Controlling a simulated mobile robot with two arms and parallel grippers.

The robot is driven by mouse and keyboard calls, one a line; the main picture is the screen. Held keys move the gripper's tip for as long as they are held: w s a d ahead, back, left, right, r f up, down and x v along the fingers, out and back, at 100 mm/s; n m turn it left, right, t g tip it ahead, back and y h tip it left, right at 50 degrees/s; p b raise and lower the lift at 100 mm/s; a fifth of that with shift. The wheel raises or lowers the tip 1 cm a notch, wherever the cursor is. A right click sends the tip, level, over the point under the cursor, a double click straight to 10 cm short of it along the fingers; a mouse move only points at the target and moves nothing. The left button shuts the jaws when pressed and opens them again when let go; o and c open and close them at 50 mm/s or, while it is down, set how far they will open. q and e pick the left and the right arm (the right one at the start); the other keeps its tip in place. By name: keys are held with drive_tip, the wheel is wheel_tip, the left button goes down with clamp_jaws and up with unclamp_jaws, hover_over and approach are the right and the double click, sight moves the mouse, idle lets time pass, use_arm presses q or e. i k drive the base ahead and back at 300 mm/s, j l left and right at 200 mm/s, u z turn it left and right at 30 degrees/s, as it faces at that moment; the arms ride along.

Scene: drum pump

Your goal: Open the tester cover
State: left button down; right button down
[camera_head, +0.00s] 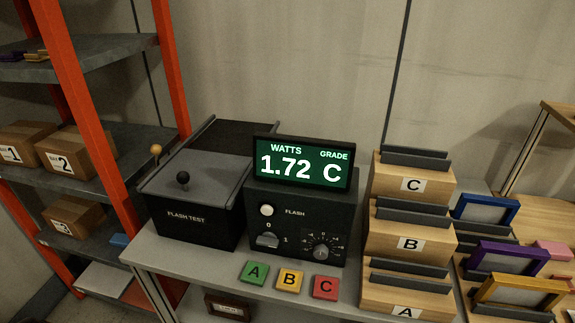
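The tester is a black box marked FLASH TEST (188,222) on the grey bench, left of the display unit. Its grey cover (215,173) lies over the top of the box and looks shut. A black ball knob (182,178) stands on the cover near its front. A tan ball handle (156,150) sticks up at the box's left side. The inside of the tester is hidden. Neither of my grippers is in view.
The display unit (298,222) reads 1.72 watts, grade C. Green, yellow and red tiles A (254,273), B (289,281) and C (325,287) lie before it. Wooden racks (405,240) stand right. An orange-post shelf (75,100) stands close on the left.

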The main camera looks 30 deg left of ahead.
sight(201, 177)
drive_tip(key=u, duration=1.45)
